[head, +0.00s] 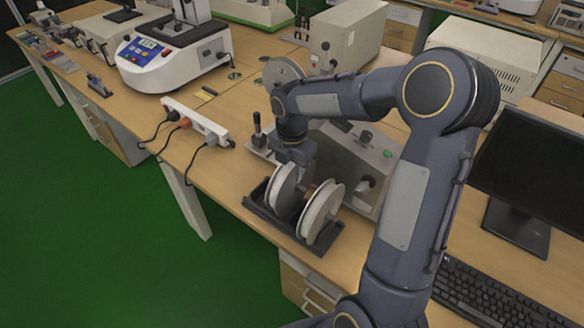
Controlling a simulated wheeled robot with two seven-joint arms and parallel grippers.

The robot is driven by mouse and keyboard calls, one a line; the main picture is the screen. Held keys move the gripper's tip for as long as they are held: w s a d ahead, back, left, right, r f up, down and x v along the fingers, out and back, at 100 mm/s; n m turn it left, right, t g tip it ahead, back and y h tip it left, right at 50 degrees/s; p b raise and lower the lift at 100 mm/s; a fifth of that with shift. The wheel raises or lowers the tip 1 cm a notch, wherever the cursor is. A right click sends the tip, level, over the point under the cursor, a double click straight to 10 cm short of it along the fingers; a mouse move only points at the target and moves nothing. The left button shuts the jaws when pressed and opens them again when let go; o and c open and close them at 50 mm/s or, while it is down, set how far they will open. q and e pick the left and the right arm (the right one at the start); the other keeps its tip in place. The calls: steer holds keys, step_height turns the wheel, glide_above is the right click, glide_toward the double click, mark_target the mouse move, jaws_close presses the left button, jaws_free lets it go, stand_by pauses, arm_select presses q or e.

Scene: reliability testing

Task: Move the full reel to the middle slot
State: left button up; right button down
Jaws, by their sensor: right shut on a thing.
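A dark rack (256,206) stands near the front edge of the bench. My right gripper (292,158) points down from above and is shut on a pale reel (282,191) by its upper part. This reel is upright, around the middle of the rack; I cannot tell whether it rests in the slot or hangs just above it. A second pale reel (320,213) stands upright at the rack's right end, close beside the held one. The rack's left end looks empty. The wound material on both reels is largely hidden by their flanges. My left gripper is out of view.
A grey box-like device (370,152) stands right behind the rack. A white power strip (198,122) with plugs lies to the left. A keyboard (500,300) and monitor (535,165) are at the right. Bare bench lies left of the rack.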

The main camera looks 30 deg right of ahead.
steer(key=shift+f, duration=0.1)
steer(key=shift+f+b, duration=0.55)
steer(key=shift+f, duration=0.45)
steer(key=shift+f+b, duration=0.45)
steer(key=shift+f, duration=0.35)
steer(key=shift+f, duration=0.15)
